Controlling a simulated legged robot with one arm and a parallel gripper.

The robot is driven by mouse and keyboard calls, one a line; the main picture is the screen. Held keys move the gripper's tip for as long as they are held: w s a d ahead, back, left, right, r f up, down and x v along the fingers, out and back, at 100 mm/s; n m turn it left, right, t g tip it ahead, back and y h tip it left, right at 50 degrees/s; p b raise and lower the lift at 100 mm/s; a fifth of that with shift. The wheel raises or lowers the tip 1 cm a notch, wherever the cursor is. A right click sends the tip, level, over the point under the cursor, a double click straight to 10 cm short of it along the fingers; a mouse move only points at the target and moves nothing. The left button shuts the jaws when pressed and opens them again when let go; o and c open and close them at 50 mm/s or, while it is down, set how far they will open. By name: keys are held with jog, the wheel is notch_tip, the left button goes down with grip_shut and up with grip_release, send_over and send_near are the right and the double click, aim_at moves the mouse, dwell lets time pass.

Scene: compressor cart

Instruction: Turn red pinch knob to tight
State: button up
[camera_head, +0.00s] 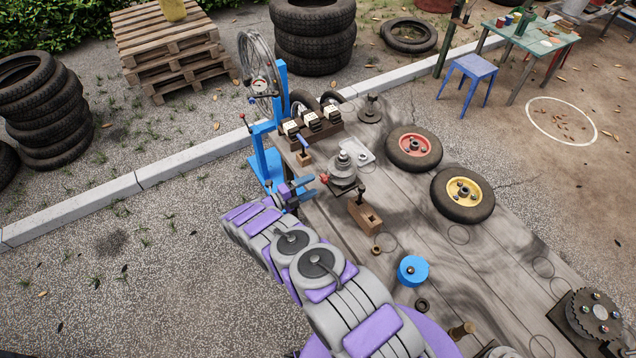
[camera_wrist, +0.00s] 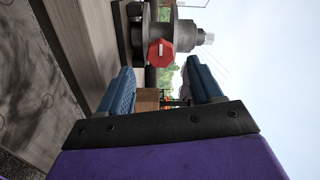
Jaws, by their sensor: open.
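The red pinch knob (camera_head: 324,178) sticks out from the left side of a grey metal fixture (camera_head: 343,172) on the wooden table (camera_head: 425,235). In the wrist view the knob (camera_wrist: 161,53) is a red many-sided knob with a small pale mark on its face, on the dark metal body (camera_wrist: 183,36). My gripper (camera_head: 307,187) is at the table's left edge, just left of the knob. In the wrist view my gripper (camera_wrist: 160,76) has its blue fingers spread apart, with the knob ahead of the gap. Nothing is held, and the fingers look clear of the knob.
A wooden block with a dark post (camera_head: 365,216) stands close to the right of my gripper. A blue wheel stand (camera_head: 266,165) is at the left table edge. Two small wheels (camera_head: 463,195) and a blue round part (camera_head: 412,271) lie on the table.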

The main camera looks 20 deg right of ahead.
jog(key=s+a+b, duration=0.2)
jog(key=a+b, duration=0.1)
jog(key=a, duration=0.9)
jog(key=shift+s+a, duration=0.15)
jog(key=shift+a, duration=0.05)
jog(key=shift+f, duration=0.1)
